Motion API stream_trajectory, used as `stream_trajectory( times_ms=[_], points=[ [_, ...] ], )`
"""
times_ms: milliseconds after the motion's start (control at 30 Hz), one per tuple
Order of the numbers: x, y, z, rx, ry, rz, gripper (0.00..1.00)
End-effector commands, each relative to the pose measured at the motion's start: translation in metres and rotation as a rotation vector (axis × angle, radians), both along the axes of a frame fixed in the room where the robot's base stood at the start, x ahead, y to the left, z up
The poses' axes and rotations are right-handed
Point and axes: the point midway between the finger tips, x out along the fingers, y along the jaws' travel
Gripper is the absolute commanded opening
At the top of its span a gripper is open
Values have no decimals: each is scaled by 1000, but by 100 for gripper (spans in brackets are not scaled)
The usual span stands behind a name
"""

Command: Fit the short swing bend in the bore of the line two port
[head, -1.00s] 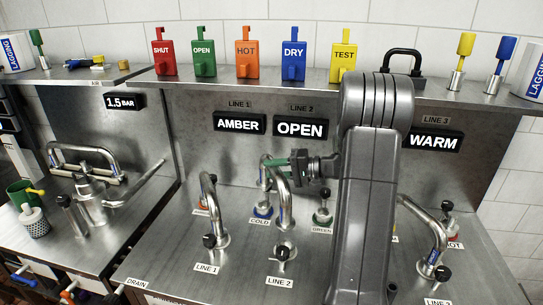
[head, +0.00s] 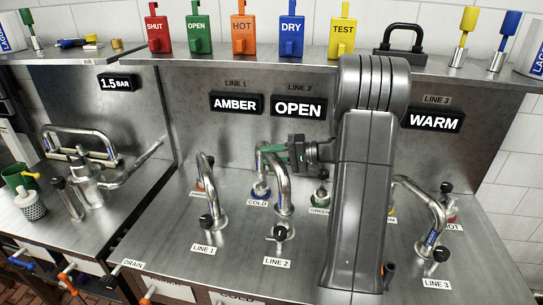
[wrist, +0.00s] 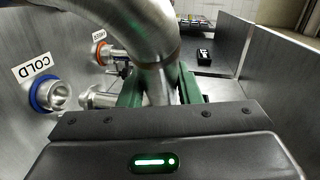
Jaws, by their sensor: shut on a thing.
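The short swing bend (head: 281,185) is a bare steel bent tube. It hangs upright with its front leg over the line two port (head: 280,232), a steel collar with a black knob behind the LINE 2 label. Its lower end appears slightly above the collar; I cannot tell whether it has entered the bore. My gripper (head: 296,153), with green fingers, is shut on the bend near its top. In the wrist view the bend (wrist: 150,35) passes between the fingers. The blue-ringed COLD port (wrist: 58,96) shows open at left there. The line two bore is hidden there.
The line one bend (head: 206,180) stands close on the left, and the line three bend (head: 425,195) on the right. My arm covers part of the worktop between lines two and three. A shelf (head: 225,62) with coloured tags runs above the back panel.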

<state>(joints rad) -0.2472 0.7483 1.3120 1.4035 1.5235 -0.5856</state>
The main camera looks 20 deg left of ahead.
Motion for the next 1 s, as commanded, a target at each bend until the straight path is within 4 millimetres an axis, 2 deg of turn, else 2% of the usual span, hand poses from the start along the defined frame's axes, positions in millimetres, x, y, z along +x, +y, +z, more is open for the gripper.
stream_trajectory(
  times_ms=[100, 367, 1000],
  points=[
    [0, 0, -16, 1, -1, 0, 0],
    [0, 0, -35, 1, -1, 0, 0],
    [0, 0, -36, 1, -1, 0, 0]
  ],
)
